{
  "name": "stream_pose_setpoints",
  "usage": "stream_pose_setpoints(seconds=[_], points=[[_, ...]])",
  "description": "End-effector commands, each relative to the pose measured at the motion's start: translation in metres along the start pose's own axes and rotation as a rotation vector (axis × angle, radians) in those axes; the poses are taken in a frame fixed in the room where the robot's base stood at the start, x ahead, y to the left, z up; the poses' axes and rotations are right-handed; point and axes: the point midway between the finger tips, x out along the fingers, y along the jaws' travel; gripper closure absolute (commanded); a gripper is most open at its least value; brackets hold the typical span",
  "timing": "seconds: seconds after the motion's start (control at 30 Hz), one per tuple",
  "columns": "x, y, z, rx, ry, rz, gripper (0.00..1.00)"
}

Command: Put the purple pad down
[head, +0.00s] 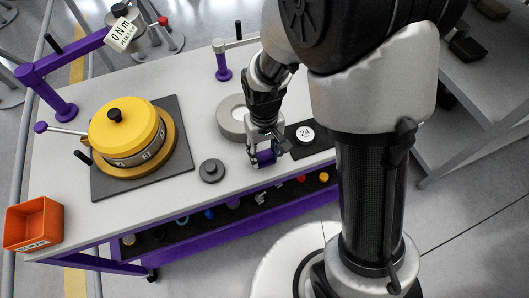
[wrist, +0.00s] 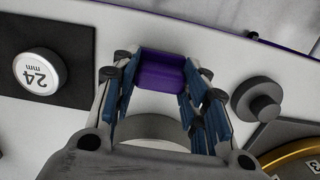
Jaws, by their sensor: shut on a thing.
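The purple pad (wrist: 162,70) is a small block held between the fingers of my gripper (wrist: 160,82) in the wrist view. In the head view the purple pad (head: 266,157) shows at the fingertips of my gripper (head: 265,158), over the front part of the white bench top (head: 60,170). My gripper is shut on it. I cannot tell whether the pad touches the bench top. The fingers hide part of the pad's sides.
A grey ring (head: 232,118) lies just behind my gripper. A dark plate with a white "24" disc (head: 305,133) lies to the right, a grey knobbed disc (head: 211,171) to the left. Further left are a yellow dial (head: 120,125) and an orange bin (head: 32,222).

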Motion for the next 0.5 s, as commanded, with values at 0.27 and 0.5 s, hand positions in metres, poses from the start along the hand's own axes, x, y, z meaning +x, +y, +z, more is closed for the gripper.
stream_pose_setpoints(seconds=[0.27,0.5], points=[[0.001,0.0,-0.0006,0.0,0.002,0.0,0.97],[0.0033,0.0,-0.0006,0.0,0.001,0.0,0.5]])
